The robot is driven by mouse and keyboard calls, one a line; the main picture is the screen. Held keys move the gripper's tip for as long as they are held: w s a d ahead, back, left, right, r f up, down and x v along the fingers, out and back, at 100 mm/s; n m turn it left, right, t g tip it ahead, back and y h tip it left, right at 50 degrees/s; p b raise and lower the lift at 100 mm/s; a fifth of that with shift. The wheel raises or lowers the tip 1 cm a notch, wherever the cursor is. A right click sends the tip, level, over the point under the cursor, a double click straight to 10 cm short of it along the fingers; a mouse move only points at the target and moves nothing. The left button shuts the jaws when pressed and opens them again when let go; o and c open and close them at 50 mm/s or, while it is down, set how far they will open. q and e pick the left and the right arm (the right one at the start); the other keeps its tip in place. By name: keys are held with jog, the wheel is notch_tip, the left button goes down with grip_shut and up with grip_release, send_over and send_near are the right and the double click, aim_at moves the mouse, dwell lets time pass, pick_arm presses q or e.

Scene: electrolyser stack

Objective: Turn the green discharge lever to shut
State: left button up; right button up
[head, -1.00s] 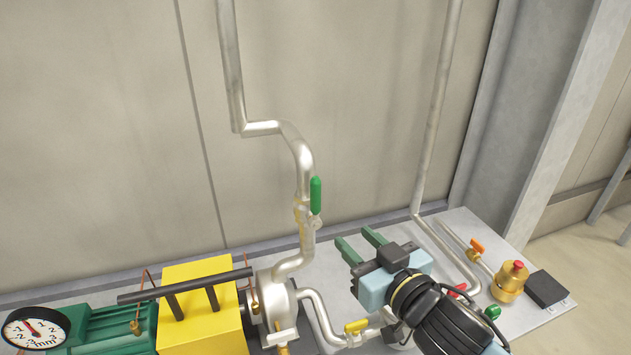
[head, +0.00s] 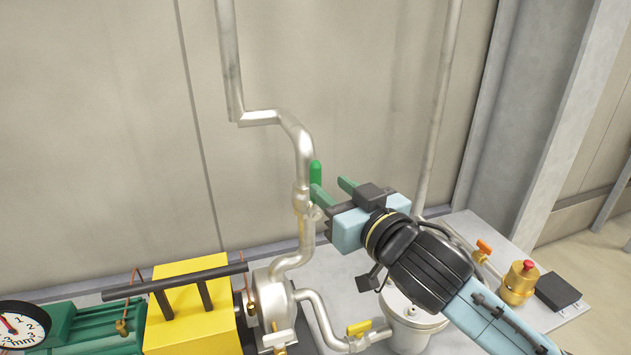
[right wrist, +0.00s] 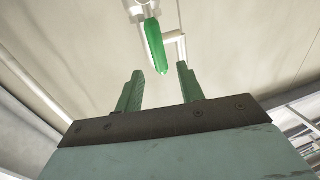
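The green discharge lever (head: 316,178) stands upright beside the valve on the silvery vertical pipe (head: 303,150). My right gripper (head: 332,188) is open, its two green fingers pointing left and up at the lever. In the head view one fingertip overlaps the lower part of the lever. In the right wrist view the lever (right wrist: 156,47) hangs beyond the fingertips, roughly in line with the gap between the fingers (right wrist: 160,75), with nothing between them. I cannot tell whether a finger touches the lever. My left gripper is not in view.
A yellow block (head: 190,312) with a dark bar above it and a green motor (head: 90,325) stand at lower left. A yellow lever (head: 359,327) sits on the lower pipe. An orange lever (head: 484,247) and a brass red-topped button (head: 519,280) are at right.

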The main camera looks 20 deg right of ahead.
aim_at(318, 176)
jog(key=x, duration=0.6)
jog(key=shift+w+a+r+p, duration=0.1)
jog(key=shift+w+p, duration=0.05)
jog(key=shift+p, duration=0.15)
grip_shut()
